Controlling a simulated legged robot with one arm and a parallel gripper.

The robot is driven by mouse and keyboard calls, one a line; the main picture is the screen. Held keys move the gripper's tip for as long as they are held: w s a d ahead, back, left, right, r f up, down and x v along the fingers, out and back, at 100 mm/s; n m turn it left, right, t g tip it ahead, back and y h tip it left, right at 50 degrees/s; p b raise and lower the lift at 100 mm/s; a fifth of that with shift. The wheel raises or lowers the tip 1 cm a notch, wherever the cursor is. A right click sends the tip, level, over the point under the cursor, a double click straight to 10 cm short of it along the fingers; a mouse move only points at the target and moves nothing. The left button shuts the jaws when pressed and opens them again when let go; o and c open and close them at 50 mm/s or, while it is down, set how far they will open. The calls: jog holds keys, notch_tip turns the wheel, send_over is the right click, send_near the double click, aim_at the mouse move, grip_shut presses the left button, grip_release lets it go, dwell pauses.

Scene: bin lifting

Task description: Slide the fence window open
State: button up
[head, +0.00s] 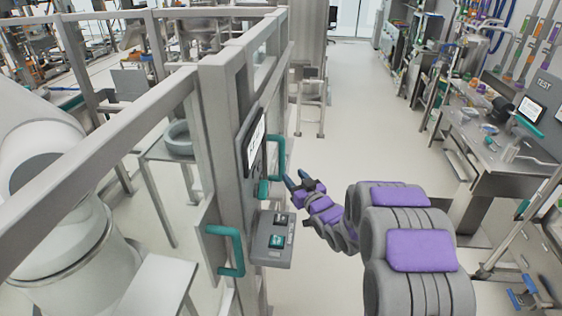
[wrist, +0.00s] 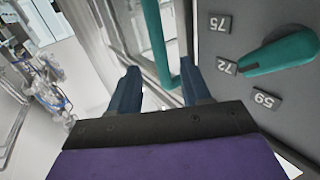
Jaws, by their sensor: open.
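The grey fence (head: 222,130) stands left of my arm in the head view. A teal bar handle (head: 281,155) is on its far part, just beyond my gripper (head: 296,178). In the wrist view a teal handle (wrist: 154,35) runs upright beside a pale framed pane (wrist: 125,30), which appears to be the fence window. My gripper (wrist: 160,67) has its dark blue fingers apart, with the handle's lower end showing between them. I cannot tell whether they touch. Another teal handle (head: 238,250) is on the near fence part. How far the window is open is unclear.
In the wrist view a grey panel with a teal knob (wrist: 282,53) is close on the right. A workbench (head: 490,150) stands right; the aisle floor between is clear.

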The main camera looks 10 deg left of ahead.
aim_at(283, 162)
jog(key=x, duration=1)
jog(key=shift+w+b, duration=0.25)
jog(key=shift+b, duration=0.15)
jog(key=shift+c, duration=0.5)
grip_shut()
